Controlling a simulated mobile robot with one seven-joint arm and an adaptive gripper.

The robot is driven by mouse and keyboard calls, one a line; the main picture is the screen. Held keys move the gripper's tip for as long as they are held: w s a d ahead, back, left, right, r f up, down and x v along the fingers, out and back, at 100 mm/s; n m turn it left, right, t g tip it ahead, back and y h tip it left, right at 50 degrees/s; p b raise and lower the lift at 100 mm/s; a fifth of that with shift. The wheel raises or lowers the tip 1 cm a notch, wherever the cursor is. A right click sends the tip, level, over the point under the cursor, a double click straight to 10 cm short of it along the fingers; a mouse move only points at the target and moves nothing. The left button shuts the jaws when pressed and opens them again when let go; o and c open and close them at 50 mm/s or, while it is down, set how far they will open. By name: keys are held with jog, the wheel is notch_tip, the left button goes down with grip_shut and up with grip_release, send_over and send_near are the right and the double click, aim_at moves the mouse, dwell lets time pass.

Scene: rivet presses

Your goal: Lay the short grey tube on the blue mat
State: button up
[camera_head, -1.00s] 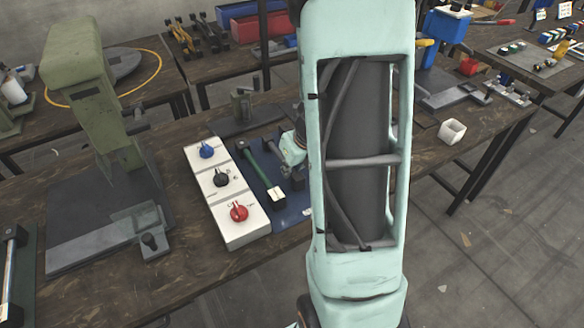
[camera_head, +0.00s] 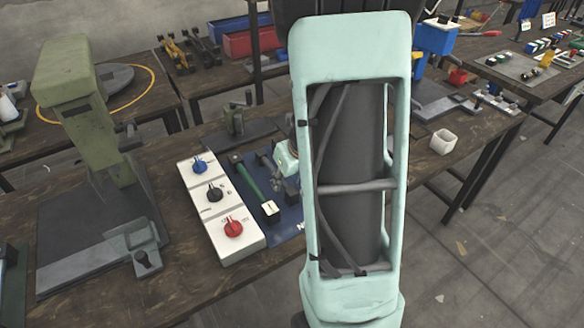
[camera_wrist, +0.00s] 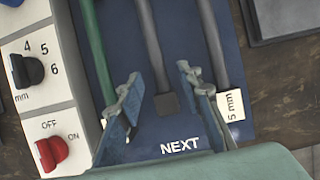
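The blue mat (camera_head: 285,222) lies on the bench, partly behind my arm, with "NEXT" printed on it in the wrist view (camera_wrist: 135,152). I cannot tell whether either grey rod is the short grey tube. My gripper (camera_wrist: 158,77) is open over the mat, its fingers on either side of the middle rod and apart from it. In the head view my arm hides much of it.
A white box with blue, black and red knobs (camera_head: 213,192) stands just left of the mat. A green press (camera_head: 75,90) is farther left. A small press (camera_head: 236,122) stands behind the mat.

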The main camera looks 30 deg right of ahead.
jog(key=v, duration=1)
jog(key=shift+r, duration=0.15)
